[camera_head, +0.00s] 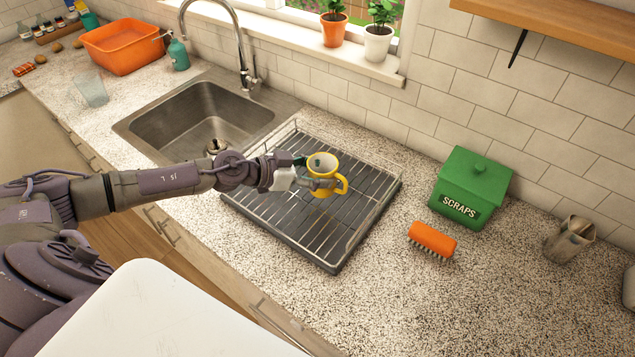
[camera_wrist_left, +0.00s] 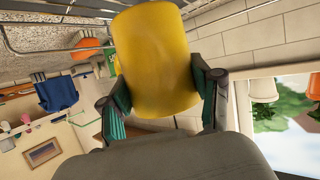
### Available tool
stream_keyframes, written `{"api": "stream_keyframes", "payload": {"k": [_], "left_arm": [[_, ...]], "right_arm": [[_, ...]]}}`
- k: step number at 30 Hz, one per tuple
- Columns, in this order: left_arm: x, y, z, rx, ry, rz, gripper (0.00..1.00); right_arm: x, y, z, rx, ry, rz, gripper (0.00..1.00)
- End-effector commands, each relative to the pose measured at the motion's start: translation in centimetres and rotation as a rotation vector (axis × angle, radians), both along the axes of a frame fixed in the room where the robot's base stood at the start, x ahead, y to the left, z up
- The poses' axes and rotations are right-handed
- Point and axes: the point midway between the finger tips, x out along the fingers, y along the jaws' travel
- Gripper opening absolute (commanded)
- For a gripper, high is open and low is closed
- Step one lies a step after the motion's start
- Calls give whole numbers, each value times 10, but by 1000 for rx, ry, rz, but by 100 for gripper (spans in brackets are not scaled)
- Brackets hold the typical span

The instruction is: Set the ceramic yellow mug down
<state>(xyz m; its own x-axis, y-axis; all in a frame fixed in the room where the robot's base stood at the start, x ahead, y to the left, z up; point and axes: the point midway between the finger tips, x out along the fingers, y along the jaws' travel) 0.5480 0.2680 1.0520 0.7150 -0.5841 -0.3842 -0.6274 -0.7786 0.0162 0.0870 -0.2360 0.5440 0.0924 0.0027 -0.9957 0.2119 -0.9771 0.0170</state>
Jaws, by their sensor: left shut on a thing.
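The yellow mug (camera_head: 324,170) is upright at the dish rack (camera_head: 352,240), over the rack's far half, with its handle to the right. I cannot tell whether its base touches the rack wires. My left gripper (camera_head: 308,172) comes in from the left and is shut on the mug's body. In the left wrist view the mug (camera_wrist_left: 154,60) fills the space between the two green-padded fingers (camera_wrist_left: 160,95). My right gripper is in neither view.
The sink (camera_head: 200,120) with its faucet (camera_head: 243,60) lies left of the rack. An orange brush (camera_head: 432,240) and a green scraps bin (camera_head: 470,188) stand to the right. The near right counter (camera_head: 420,310) is clear. The tiled wall (camera_head: 470,85) rises behind.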

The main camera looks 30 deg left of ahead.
Motion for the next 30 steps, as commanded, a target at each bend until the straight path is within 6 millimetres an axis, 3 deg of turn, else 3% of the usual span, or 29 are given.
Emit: {"api": "stream_keyframes", "payload": {"k": [9,22,23,27,30], "left_arm": [[1,0,-39,-2,-1,2,16],[1,0,-43,-1,-1,2,16],[1,1,-45,0,0,1,65],[1,1,-44,0,-1,1,88],[1,1,-44,0,-1,1,89]], "right_arm": [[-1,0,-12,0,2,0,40],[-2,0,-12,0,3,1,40],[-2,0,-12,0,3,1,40],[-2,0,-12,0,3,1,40],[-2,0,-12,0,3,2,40]]}}
